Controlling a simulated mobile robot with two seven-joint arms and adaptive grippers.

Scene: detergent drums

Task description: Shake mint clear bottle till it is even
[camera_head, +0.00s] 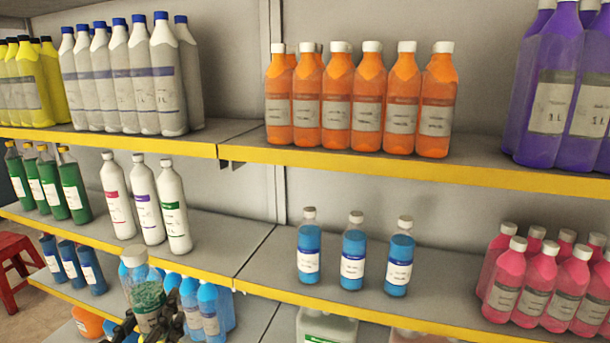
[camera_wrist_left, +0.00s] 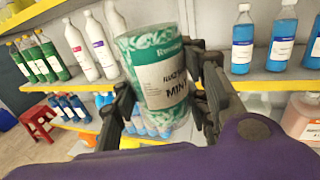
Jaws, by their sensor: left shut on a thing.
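The mint clear bottle (camera_head: 146,296) is at the lower left of the head view, with a whitish cap and green-and-white contents. In the left wrist view the bottle (camera_wrist_left: 158,72) shows large, tilted a little, with a green label band and a paper label reading MINT. The contents look streaked green and white. My left gripper (camera_wrist_left: 165,98) is shut on the bottle, one finger on each side. In the head view my left gripper (camera_head: 146,326) is partly cut off by the bottom edge. The bottle is held in front of the shelves. My right gripper is not in view.
Shelves with yellow edges (camera_head: 400,172) stand close ahead, holding orange bottles (camera_head: 336,98), white bottles (camera_head: 173,208), blue bottles (camera_head: 353,252) and pink bottles (camera_head: 535,285). Light-blue bottles (camera_head: 210,308) are just behind the held bottle. A red stool (camera_head: 15,265) stands at left.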

